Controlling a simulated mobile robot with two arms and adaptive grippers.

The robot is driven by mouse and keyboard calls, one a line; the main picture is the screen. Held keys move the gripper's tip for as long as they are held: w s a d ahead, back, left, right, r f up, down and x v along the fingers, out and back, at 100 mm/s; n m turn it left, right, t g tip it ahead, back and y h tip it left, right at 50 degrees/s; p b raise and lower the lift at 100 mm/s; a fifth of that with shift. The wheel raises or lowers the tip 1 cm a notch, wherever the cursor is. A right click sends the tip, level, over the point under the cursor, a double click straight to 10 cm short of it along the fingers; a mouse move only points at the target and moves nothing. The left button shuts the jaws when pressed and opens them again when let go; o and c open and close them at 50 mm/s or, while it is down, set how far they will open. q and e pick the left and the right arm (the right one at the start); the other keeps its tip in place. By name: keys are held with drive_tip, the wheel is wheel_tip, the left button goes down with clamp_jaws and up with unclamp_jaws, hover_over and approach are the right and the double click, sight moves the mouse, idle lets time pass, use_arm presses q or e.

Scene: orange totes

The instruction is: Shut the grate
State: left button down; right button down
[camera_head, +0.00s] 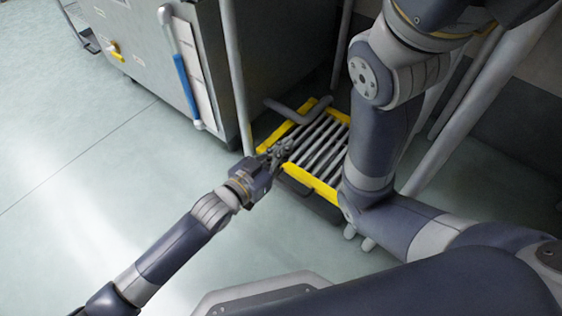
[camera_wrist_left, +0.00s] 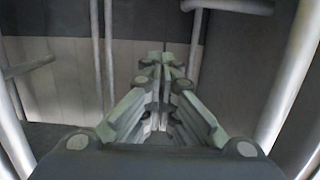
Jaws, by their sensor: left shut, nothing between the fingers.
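The grate (camera_head: 318,146) has grey bars in a yellow frame and sits low on the floor beside the grey cabinet. It appears to lie flat, but I cannot tell how far it is open or shut. My left gripper (camera_head: 283,150) is shut and empty, at the left part of the grate, over or against its bars; contact cannot be told. In the left wrist view the closed fingers of my left gripper (camera_wrist_left: 166,66) point at a wall with pipes. My right arm covers the right side of the grate, and its gripper does not show.
A grey cabinet (camera_head: 150,60) with a blue-handled bar (camera_head: 186,85) stands at the upper left. Pale upright pipes (camera_head: 236,75) rise behind and beside the grate. A bent grey pipe (camera_head: 290,112) lies at its far side. The floor (camera_head: 80,190) at left is clear.

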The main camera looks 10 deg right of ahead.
use_arm(q)
drive_tip(key=shift+s+a+f+b, duration=0.15)
drive_tip(key=shift+f+b, duration=0.15)
drive_tip(key=shift+f, duration=0.1)
drive_tip(key=shift+s+a+f+b, duration=0.15)
drive_tip(key=shift+f+b, duration=0.1)
drive_tip(key=shift+f, duration=0.15)
